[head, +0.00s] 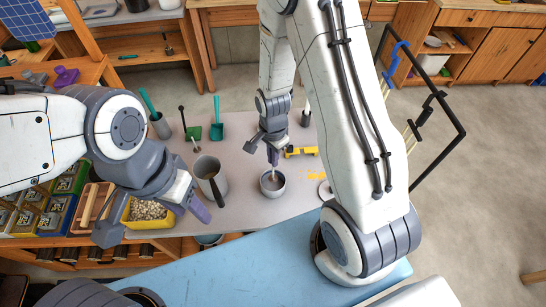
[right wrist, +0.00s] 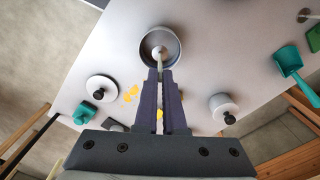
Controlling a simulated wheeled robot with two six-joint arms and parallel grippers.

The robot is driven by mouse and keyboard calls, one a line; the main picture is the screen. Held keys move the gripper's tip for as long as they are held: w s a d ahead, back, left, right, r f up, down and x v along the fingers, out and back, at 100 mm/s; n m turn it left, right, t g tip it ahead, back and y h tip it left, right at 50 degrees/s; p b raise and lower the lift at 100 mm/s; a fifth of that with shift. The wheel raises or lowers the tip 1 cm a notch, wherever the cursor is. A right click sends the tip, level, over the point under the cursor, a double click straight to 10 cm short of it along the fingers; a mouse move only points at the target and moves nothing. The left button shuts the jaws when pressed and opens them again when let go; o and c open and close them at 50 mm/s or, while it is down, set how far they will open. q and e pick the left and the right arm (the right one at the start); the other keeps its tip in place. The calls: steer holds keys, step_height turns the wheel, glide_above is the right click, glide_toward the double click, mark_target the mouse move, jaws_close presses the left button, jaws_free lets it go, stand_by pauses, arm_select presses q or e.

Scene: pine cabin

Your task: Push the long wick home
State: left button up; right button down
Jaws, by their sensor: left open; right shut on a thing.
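A small grey cup (head: 272,187) stands on the pale table top and holds a pale filling. The cup also shows in the right wrist view (right wrist: 175,47). My right gripper (head: 272,158) is above it, pointing down, shut on a thin pale wick (right wrist: 159,59). The wick's lower end reaches inside the cup; I cannot tell how deep it sits. In the right wrist view the fingertips (right wrist: 160,74) are at the cup's near rim. My left gripper (head: 153,216) is open and empty, over the left end of the table near a yellow bin of pale bits.
A larger grey pot (head: 208,168) with a dark handle stands left of the cup. A teal scoop (head: 217,130) lies behind it. Yellow bin (head: 136,222) stands at left.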

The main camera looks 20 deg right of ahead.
steer(key=shift+f, duration=0.25)
steer(key=shift+f+b, duration=2.15)
steer(key=shift+f, duration=0.6)
steer(key=c, duration=0.9)
jaws_free()
